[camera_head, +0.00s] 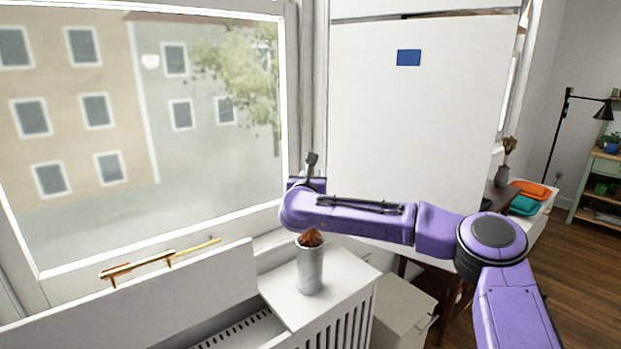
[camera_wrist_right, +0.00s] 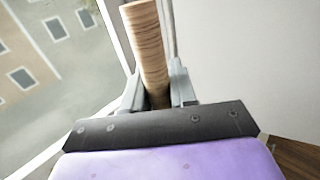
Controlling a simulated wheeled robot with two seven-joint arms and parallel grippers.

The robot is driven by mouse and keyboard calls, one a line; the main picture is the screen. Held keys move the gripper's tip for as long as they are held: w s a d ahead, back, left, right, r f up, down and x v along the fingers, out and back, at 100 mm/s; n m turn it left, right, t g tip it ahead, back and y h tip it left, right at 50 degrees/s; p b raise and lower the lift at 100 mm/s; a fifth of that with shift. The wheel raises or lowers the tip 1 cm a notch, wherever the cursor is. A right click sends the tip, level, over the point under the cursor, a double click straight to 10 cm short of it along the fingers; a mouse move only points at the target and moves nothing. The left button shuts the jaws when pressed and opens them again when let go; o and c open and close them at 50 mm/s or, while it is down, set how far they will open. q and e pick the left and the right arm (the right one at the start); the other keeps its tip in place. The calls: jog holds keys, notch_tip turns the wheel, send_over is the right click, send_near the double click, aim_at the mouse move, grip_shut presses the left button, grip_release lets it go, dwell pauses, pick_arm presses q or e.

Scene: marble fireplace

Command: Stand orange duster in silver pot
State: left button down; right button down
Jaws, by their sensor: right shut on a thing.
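A silver-grey cylindrical pot (camera_head: 311,270) stands upright on the white ledge below the window. A rust-orange fluffy duster head (camera_head: 311,238) shows at the pot's mouth; I cannot tell how far inside it is. My right gripper (camera_head: 305,184) is above the pot, at the end of the purple arm coming from the right. In the right wrist view, the right gripper (camera_wrist_right: 156,90) is shut on a round wooden handle (camera_wrist_right: 148,40), which appears to be the duster's. In the head view the arm hides most of the handle. My left gripper is not in view.
The white radiator cover (camera_head: 345,305) has little room around the pot. A large window (camera_head: 150,130) is behind and left, with a brass handle (camera_head: 160,261) at its lower edge. A tall white panel (camera_head: 415,130) stands behind my arm. Orange (camera_head: 530,190) and teal (camera_head: 524,205) trays lie at right.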

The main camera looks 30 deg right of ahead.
jog(key=shift+r, duration=0.1)
jog(key=c, duration=0.8)
grip_release()
jog(key=shift+s+a, duration=0.1)
jog(key=b+v, duration=0.3)
jog(key=v, duration=0.7)
jog(key=shift+s+a, duration=0.1)
jog(key=shift+a, duration=0.05)
